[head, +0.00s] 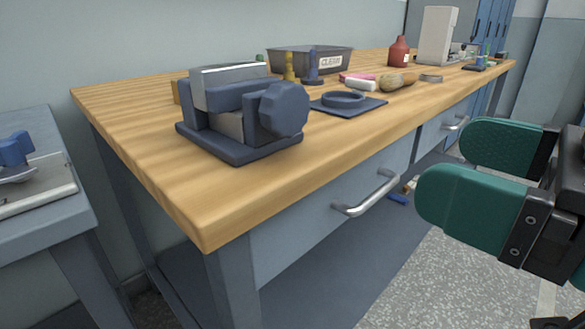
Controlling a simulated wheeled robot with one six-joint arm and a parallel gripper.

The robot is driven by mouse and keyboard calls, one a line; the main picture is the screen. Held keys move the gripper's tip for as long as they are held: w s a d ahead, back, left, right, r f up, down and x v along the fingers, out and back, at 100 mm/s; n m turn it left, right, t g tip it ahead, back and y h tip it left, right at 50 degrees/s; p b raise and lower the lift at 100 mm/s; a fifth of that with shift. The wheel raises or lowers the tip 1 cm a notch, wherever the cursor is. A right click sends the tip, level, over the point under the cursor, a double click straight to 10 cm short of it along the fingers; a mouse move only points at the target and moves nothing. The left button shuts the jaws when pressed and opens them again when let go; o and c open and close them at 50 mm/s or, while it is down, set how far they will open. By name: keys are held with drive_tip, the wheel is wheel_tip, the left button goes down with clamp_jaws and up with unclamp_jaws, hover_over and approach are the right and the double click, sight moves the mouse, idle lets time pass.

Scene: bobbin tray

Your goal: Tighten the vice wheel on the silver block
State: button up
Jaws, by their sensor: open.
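A dark blue-grey vice (225,148) stands on a flat base near the left end of the wooden workbench. Its faceted wheel (284,108) is on the right side of the vice, facing the bench's front edge. A silver-grey piece (229,124) shows low between the vice body and the wheel; I cannot tell if it is the silver block or part of the vice. The gap between the jaws is not clearly visible. My gripper (446,168) has two green-padded fingers and is open and empty. It is at the right, in front of the bench, well apart from the wheel.
Right of the vice on the workbench (165,185) lie a blue ring-shaped tray (345,101), a brush (398,82) and a red bottle (399,52). A dark bin (305,60) stands behind. A drawer handle (366,196) juts from the front. Bare wood lies before the vice.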

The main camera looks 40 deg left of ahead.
sight(294, 111)
drive_tip(key=w+a+p, duration=0.1)
drive_tip(key=a, duration=0.4)
drive_tip(key=w+a, duration=0.1)
drive_tip(key=a, duration=0.5)
drive_tip(key=w+a+p, duration=0.1)
drive_tip(key=a, duration=0.5)
drive_tip(key=shift+a+p, duration=0.2)
drive_tip(key=shift+p, duration=0.15)
drive_tip(key=c, duration=0.9)
